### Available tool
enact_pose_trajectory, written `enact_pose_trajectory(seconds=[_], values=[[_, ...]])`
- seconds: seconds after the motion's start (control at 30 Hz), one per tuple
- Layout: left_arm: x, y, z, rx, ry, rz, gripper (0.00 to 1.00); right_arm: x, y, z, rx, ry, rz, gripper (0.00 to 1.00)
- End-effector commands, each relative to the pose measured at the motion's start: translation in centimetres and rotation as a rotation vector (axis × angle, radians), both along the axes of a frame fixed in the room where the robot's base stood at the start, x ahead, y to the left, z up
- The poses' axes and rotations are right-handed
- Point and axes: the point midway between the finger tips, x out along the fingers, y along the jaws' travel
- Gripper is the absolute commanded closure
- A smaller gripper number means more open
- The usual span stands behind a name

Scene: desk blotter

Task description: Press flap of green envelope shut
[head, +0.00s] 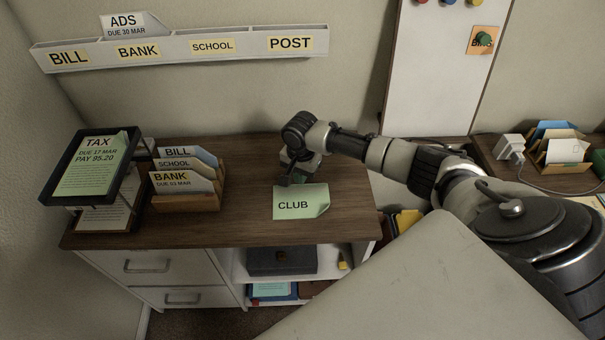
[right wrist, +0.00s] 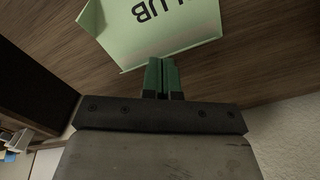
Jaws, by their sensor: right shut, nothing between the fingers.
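The green envelope (head: 295,204), labelled CLUB, lies on the wooden desk top near its front edge. Its right end (head: 323,209) looks folded, with a corner angled up. In the right wrist view the envelope (right wrist: 165,32) appears upside down, and the raised, folded part (right wrist: 93,16) is at its left end. My right gripper (head: 286,182) is at the envelope's back left edge, pointing down. In the right wrist view its green fingertips (right wrist: 162,62) are together and empty, close to the envelope's edge; I cannot tell whether they touch it. My left gripper is out of view.
A wooden letter sorter (head: 187,200) and a black tray stand with a TAX sheet (head: 92,165) are on the desk's left. A labelled wall rack (head: 180,46) hangs above. The desk between sorter and envelope is clear. Open shelves (head: 285,262) lie below.

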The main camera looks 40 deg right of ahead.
Motion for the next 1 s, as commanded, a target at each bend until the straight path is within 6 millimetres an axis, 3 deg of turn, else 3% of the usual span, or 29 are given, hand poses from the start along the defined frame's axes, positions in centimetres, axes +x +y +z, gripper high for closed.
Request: enact_pose_trajectory(seconds=[0.47, 1.0], values=[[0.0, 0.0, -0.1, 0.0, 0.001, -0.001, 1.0, 0.0, 0.0, -0.1, 0.0, 0.0, 0.0, 1.0], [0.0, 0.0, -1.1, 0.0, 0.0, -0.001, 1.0, 0.0, 0.0, -2.3, 0.0, 0.001, -0.001, 1.0]])
